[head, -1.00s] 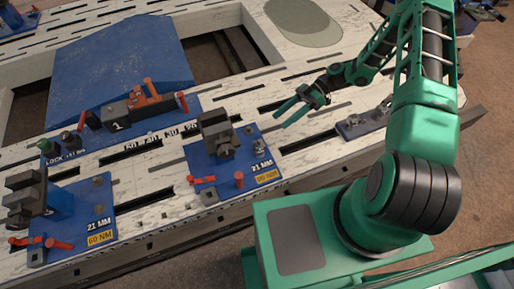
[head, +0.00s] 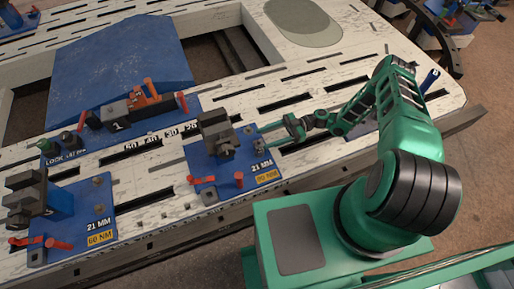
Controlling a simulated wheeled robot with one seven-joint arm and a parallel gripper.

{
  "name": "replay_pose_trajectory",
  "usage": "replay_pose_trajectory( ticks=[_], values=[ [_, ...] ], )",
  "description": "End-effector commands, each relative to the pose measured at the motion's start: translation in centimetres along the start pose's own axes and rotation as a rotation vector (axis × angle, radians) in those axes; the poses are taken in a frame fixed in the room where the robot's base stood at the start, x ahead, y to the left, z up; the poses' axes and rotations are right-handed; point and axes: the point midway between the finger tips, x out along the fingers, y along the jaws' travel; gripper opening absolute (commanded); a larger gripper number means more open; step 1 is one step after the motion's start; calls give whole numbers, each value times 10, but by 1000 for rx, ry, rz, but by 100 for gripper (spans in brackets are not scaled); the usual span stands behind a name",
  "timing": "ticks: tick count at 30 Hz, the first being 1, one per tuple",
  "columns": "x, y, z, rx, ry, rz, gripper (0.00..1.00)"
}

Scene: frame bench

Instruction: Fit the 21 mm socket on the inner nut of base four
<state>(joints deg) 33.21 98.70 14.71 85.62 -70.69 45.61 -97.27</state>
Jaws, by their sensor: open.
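A blue base plate (head: 205,172) marked 21 MM and 90 NM stands at the middle of the bench, with a dark grey clamp block (head: 217,135) on it. Small grey nut-like parts (head: 258,145) sit at its right edge; I cannot tell which is the inner nut. No number four is readable. My gripper (head: 265,139) is open, its green fingers pointing left at this right edge, with nothing seen between them. Whether it touches the parts is too small to tell. Dark cylinders (head: 68,140) stand at the left on the base marked 1; no socket is clearly identifiable.
Another blue base (head: 85,205), marked 21 MM and 60 NM, stands at the front left with a tall grey block. Red levers (head: 238,180) stick up from the middle base. A big blue panel (head: 120,65) lies behind. The slotted white bench (head: 310,80) is clear behind my gripper.

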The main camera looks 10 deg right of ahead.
Motion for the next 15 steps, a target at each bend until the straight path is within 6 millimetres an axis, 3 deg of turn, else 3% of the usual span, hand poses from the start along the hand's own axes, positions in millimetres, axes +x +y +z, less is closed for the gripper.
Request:
replay_pose_trajectory(
  ticks=[7, 15],
  values=[
    [0, 0, 32, 1, 1, 1, 55],
    [20, 0, 30, 2, 0, -2, 55]
  ],
)
